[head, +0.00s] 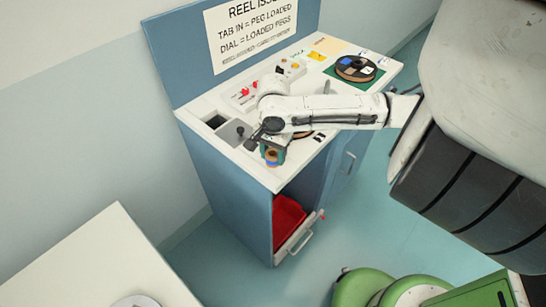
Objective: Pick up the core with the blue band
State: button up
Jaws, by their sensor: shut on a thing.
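My gripper (270,147) is at the near left of the station's worktop, pointing down. It is shut on a small tan core (271,159) near the front edge. The core looks upright, with a bluish part, but it is too small and too covered by the fingers to make out the band clearly. I cannot tell whether it touches the worktop. My arm lies across the worktop and hides part of it.
The white worktop (215,137) sits on a blue cabinet with a red bin (288,217) below. A dark reel (355,68) lies on a green mat at the far right. A square opening (215,122) and a grey plate (236,132) are left of my gripper.

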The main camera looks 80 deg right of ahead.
jog(key=shift+c, duration=0.7)
jog(key=shift+r, duration=0.15)
jog(key=shift+r, duration=0.25)
notch_tip(320, 180, up, 2)
jog(key=shift+r+b, duration=0.2)
jog(key=shift+b, duration=0.15)
jog(key=s+a+r+p, duration=0.7)
jog(key=s+r+p, duration=0.2)
jog(key=s, duration=0.3)
jog(key=shift+r, duration=0.4)
